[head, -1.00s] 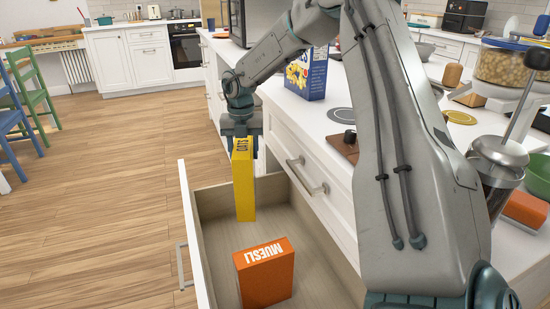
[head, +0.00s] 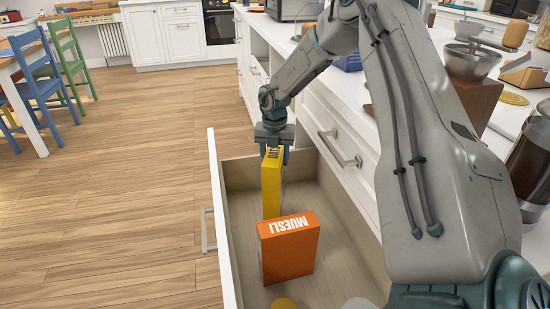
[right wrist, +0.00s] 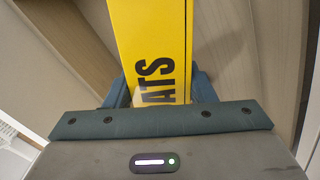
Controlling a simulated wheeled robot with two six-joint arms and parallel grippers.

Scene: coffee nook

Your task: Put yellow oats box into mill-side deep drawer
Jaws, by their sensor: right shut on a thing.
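The yellow oats box (head: 271,185) hangs upright from my right gripper (head: 273,150), which is shut on its top end. The box also fills the middle of the right wrist view (right wrist: 150,45), with its dark lettering showing. The open deep drawer (head: 330,270) lies below, and the box's lower part is inside the drawer's walls, behind the orange muesli box (head: 288,255). The oats box's bottom edge is hidden by the muesli box, so I cannot tell if it touches the drawer floor. My left gripper is not in view.
The muesli box stands in the drawer nearer to me. The white counter with a grinder (head: 470,58) is to the right. Open wood floor (head: 110,200) lies to the left.

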